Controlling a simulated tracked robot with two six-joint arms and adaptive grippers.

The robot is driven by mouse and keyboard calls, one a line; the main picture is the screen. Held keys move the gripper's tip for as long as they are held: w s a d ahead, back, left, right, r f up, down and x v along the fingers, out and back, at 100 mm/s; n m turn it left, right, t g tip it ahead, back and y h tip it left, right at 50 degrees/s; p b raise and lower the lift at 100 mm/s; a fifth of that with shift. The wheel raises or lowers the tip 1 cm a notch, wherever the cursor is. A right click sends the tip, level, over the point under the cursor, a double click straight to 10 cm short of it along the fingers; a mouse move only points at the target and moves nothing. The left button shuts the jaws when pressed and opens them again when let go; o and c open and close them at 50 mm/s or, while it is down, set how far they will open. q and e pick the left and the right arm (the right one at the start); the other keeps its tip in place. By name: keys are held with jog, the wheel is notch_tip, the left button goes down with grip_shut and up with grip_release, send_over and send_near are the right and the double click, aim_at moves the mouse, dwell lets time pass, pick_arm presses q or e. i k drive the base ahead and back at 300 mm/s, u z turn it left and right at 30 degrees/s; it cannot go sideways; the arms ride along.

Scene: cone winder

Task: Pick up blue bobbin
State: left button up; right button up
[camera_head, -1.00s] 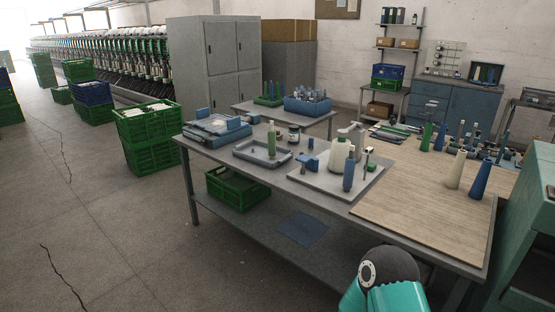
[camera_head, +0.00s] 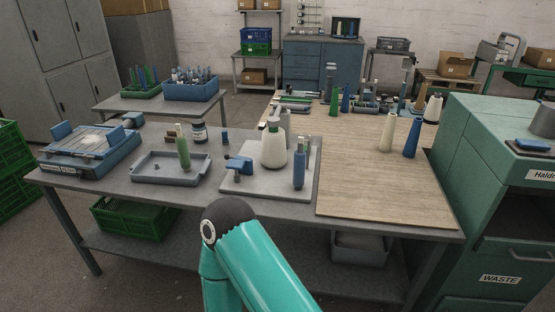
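Several blue pieces could be the blue bobbin, and I cannot tell which is meant. A slim blue bobbin (camera_head: 299,170) stands upright on a light grey board (camera_head: 237,183), beside a white bottle (camera_head: 273,149). A taller blue cone (camera_head: 411,139) stands upright on the wooden mat (camera_head: 370,180) at the right, next to a cream cone (camera_head: 387,132). Another slim blue bobbin (camera_head: 345,99) stands at the mat's back, beside a green one (camera_head: 334,102). A teal arm link of mine rises at the bottom centre. Neither gripper shows, and nothing visible is being held.
A grey tray (camera_head: 147,178) with an upright green bobbin (camera_head: 183,150) and a blue scale-like device (camera_head: 75,150) stand on the left of the table. A green machine marked WASTE (camera_head: 475,180) flanks the table's right. The mat's front is clear.

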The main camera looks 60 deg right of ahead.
aim_at(299, 158)
jog(key=z, duration=0.45)
jog(key=i, duration=1.1)
jog(key=z, duration=1.1)
jog(key=i, duration=0.35)
jog(key=z, duration=0.15)
jog(key=k, duration=0.9)
jog(key=z, duration=0.2)
jog(key=i, duration=1.1)
